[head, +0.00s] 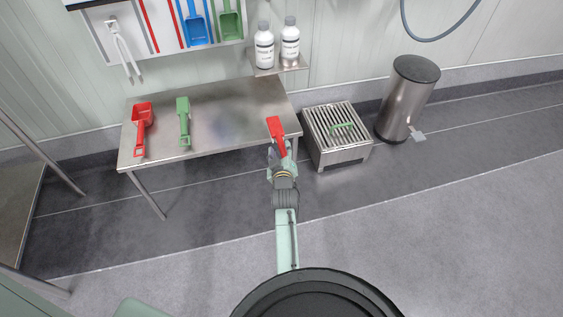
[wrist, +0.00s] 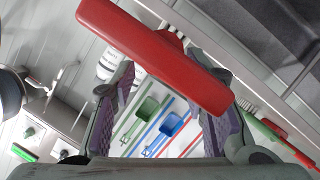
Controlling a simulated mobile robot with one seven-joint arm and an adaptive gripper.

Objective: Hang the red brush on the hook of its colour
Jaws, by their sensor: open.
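The red brush (head: 275,127) shows at the table's right front edge in the head view, in line with my gripper (head: 282,149). In the wrist view the red brush (wrist: 150,50) lies slantwise, large and close, across the tips of my gripper (wrist: 170,85). My jaws are open, one finger on each side. I cannot tell whether they touch the brush or whether it rests on anything. The wall board (head: 104,40) at the upper left carries red and blue strips. The red hook cannot be made out.
On the table (head: 225,105) lie a red scoop (head: 142,117) and a green tool (head: 184,120). Two bottles (head: 264,48) stand on a small shelf behind. A slatted metal box (head: 337,130) and a bin (head: 408,95) stand to the right. The floor in front is clear.

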